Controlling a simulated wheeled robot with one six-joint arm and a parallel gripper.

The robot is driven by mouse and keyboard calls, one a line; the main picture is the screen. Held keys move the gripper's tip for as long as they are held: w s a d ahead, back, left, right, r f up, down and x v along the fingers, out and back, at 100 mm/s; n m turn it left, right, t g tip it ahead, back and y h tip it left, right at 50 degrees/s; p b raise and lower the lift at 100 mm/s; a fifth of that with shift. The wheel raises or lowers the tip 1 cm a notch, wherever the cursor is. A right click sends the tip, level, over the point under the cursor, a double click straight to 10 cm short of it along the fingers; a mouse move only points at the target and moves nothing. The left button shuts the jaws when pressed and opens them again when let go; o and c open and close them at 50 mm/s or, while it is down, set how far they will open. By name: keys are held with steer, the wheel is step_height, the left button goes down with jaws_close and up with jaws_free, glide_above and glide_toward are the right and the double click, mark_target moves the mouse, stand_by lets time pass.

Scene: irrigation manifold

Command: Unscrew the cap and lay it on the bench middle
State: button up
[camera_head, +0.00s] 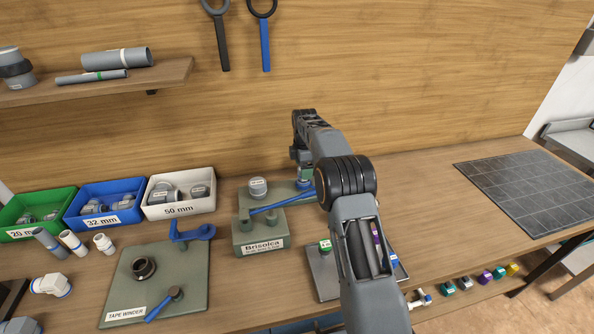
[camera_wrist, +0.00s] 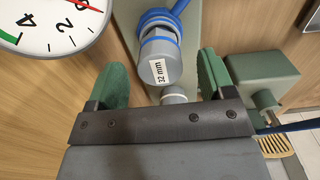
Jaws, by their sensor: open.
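In the wrist view a grey cylindrical fitting labelled "32 mm" (camera_wrist: 161,72) sits with a blue ribbed collar (camera_wrist: 158,20) around its far end. I cannot tell whether this fitting is the cap. My gripper (camera_wrist: 162,70) is open, with one green-padded finger on each side of the fitting and visible gaps between. In the head view my gripper (camera_head: 302,168) is low at the back of the bench, partly hidden by my arm. A grey labelled round piece (camera_head: 258,187) stands on the green plate left of it. The wooden bench (camera_head: 440,170) is bare to the right.
A pressure gauge (camera_wrist: 50,22) and a green block (camera_wrist: 262,80) flank the fitting. Green (camera_head: 38,233), blue (camera_head: 103,221) and white (camera_head: 180,207) bins stand left. A dark grid mat (camera_head: 530,188) lies right.

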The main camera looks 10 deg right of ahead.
steer(key=shift+f, duration=0.6)
steer(key=c, duration=1.1)
steer(key=shift+r+n+p, duration=0.1)
steer(key=shift+n+p, duration=0.5)
steer(key=shift+n, duration=1.7)
steer(key=shift+n+p, duration=0.6)
steer(key=shift+n, duration=1.7)
